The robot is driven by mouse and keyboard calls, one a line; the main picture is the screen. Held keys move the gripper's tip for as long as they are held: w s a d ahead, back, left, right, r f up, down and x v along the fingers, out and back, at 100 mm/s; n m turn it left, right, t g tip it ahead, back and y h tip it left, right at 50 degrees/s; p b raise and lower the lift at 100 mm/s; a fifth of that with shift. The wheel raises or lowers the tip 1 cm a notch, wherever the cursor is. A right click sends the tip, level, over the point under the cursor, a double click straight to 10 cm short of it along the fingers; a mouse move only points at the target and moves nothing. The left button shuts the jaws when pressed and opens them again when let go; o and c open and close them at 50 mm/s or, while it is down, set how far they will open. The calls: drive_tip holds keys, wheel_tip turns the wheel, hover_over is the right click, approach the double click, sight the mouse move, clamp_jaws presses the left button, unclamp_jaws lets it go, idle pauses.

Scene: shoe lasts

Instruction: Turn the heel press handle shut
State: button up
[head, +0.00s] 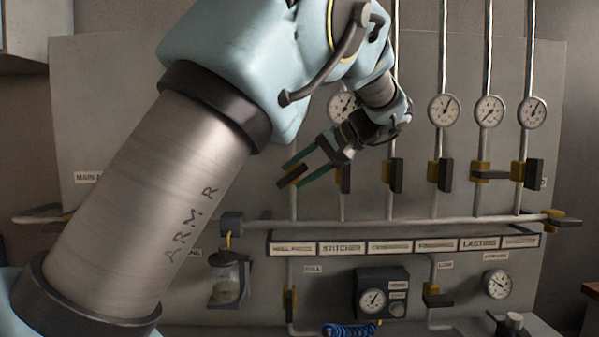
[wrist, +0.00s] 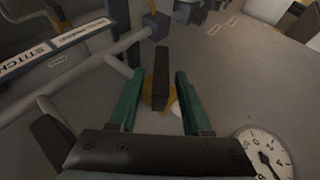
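The heel press handle (head: 292,176) is a dark lever on a yellow valve body, on the leftmost upright pipe above the "HEEL PRESS" label (head: 292,248). It is slanted across its pipe, unlike the upright stitcher handle (head: 344,178) beside it. My gripper (head: 306,174) has green fingers and reaches it from the upper right. In the wrist view the dark lever (wrist: 161,75) stands between the two spread fingers of my gripper (wrist: 158,98), with gaps visible on both sides. The yellow body (wrist: 172,103) is partly hidden behind the lever.
Several more valves stand in a row to the right; the lasting handle (head: 490,175) lies across its pipe. Round gauges (head: 444,110) sit above. A horizontal manifold pipe (head: 370,226) runs below the valves. A glass jar (head: 228,280) hangs at lower left.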

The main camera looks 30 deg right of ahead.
drive_tip(key=b+v, duration=0.3)
drive_tip(key=v, duration=0.8)
drive_tip(key=shift+f, duration=0.15)
